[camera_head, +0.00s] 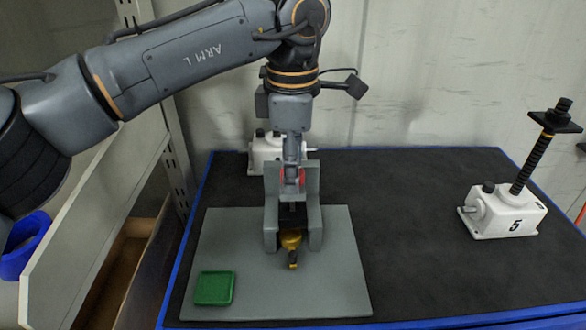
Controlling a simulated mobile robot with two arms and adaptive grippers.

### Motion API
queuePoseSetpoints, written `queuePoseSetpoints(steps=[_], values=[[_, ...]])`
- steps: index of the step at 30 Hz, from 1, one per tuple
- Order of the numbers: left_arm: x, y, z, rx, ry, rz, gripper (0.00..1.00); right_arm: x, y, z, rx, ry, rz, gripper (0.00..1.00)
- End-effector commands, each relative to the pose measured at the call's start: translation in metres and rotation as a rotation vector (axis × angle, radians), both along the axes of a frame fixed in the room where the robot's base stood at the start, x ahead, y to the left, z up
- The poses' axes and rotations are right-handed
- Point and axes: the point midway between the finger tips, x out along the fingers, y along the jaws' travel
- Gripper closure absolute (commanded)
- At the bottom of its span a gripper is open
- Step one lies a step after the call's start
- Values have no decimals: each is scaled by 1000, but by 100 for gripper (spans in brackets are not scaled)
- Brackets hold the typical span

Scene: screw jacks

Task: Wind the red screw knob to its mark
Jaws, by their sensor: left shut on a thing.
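The red screw knob (283,178) shows only as red patches on both sides of my left gripper (292,178), which comes down from above and is shut on it. The gripper hides most of the knob. Grey uprights (315,215) stand on either side, over a grey plate (345,260). Below the knob, between the uprights, a brass-coloured part (291,240) with a dark lower end shows low over the plate. I cannot make out the mark. My right gripper is not in view.
A green square tray (214,288) lies on the plate's front left. A white jack marked 5 (500,212) with a tall black screw stands at right. Another white jack (262,153) stands behind my gripper, partly hidden. The dark mat (420,260) between is clear. A blue bin (25,245) is at far left.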

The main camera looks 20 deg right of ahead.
Motion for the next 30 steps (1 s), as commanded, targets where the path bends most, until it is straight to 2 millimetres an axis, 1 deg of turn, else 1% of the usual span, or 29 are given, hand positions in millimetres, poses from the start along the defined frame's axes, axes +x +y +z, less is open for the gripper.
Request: queuePoseSetpoints(steps=[1,30], values=[[-2,0,-6,9,6,40,97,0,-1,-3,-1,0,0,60],[-2,0,-6,9,4,962,97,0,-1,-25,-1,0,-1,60]])
